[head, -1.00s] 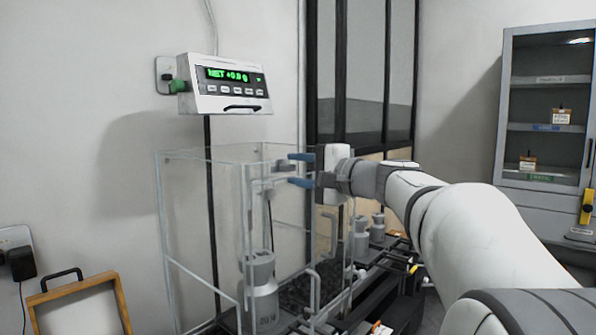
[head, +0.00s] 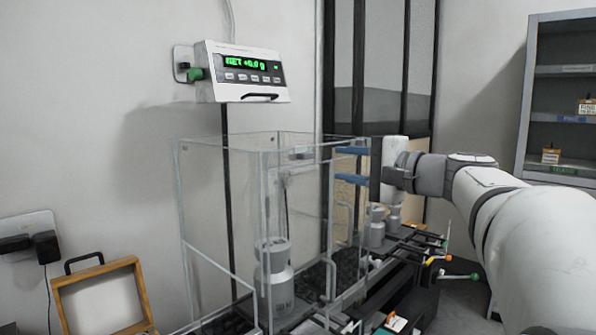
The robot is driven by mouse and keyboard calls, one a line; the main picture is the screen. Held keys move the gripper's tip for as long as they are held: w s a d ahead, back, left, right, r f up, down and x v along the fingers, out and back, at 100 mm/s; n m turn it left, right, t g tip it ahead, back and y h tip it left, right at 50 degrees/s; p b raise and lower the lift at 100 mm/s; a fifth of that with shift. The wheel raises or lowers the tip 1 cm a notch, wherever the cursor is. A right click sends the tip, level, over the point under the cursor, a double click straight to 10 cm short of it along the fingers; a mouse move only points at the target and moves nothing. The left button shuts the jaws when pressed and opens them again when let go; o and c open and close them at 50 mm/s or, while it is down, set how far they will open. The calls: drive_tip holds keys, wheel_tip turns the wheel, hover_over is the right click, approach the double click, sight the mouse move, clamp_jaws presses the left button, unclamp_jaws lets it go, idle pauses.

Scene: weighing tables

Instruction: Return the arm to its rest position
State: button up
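My gripper (head: 352,164) is at the end of my white and grey arm, which reaches in from the right in the head view. Its two blue fingers point left and stand apart, with nothing seen between them. It is level with the upper part of the clear glass enclosure (head: 229,190), at its right side. I cannot tell whether the fingers touch the glass. A metal weight (head: 275,285) stands upright inside the enclosure, seen through its panes.
A display (head: 242,72) on the wall reads about NET +0.0 g. More metal weights (head: 376,228) stand behind, below my gripper. An open wooden case (head: 100,290) is at the lower left.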

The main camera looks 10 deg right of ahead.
drive_tip(key=s+a+f+n+g+h+p, duration=0.2)
drive_tip(key=s+a+f+g+p, duration=0.2)
drive_tip(key=f, duration=0.3)
drive_tip(key=s+a+f+n+g+h+p, duration=0.1)
drive_tip(key=s+a+f+n+g+p, duration=0.1)
drive_tip(key=s+a+f+g+p, duration=0.25)
drive_tip(key=s+d+f+n+g+h+p, duration=0.2)
drive_tip(key=s+f+n+h+p, duration=0.3)
drive_tip(key=s+f, duration=0.7)
drive_tip(key=shift+s+d+n+g+h, duration=0.35)
drive_tip(key=shift+s+n+g+h, duration=0.3)
drive_tip(key=shift+n+h, duration=0.45)
drive_tip(key=shift+c, duration=0.2)
